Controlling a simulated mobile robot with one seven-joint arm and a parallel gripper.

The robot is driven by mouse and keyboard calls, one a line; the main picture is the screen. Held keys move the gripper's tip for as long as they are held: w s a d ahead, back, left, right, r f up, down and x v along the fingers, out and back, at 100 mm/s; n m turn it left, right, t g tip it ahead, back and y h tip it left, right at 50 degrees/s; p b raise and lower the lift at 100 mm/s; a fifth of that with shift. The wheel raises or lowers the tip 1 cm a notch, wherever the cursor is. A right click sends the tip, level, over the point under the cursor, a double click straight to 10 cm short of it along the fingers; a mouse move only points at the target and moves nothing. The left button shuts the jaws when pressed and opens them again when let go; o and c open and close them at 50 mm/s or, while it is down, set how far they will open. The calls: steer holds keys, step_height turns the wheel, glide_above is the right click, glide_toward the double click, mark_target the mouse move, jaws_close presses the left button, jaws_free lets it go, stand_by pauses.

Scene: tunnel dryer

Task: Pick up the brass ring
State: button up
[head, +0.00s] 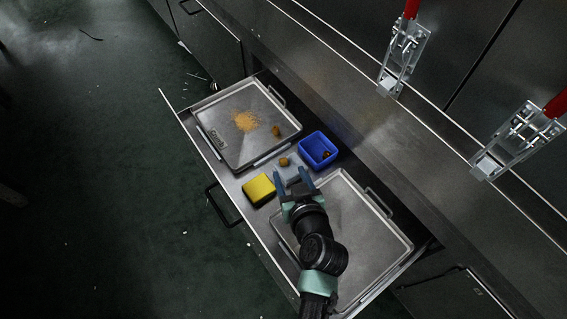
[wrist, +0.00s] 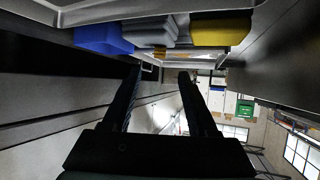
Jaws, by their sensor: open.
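I cannot make out a clear brass ring. Small brownish-gold pieces show in the head view: one (head: 284,161) by a grey pad (head: 291,173) between the trays, one (head: 276,130) on the left tray, and one (head: 325,154) inside the blue bin. They are too small to tell which, if any, is a ring. My gripper (head: 293,178) is open and empty, its fingers over the grey pad and pointing toward the piece there. In the wrist view, the open fingers (wrist: 160,75) show with no piece between them.
The open drawer holds a left tray (head: 218,104) with orange grains (head: 245,121), a right tray (head: 350,225), a yellow sponge-like block (head: 259,189) and a blue bin (head: 314,141). Metal clamps with red handles (head: 405,58) stand on the counter (head: 355,85) behind.

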mark_target(284, 164)
steer(key=b+x, duration=0.1)
steer(key=x, duration=0.2)
steer(key=f+b+x, duration=0.1)
steer(key=x, duration=0.1)
steer(key=shift+w+d+f, duration=0.1)
steer(key=shift+f, duration=0.05)
steer(key=shift+w+b, duration=0.25)
steer(key=shift+b, duration=0.05)
jaws_close()
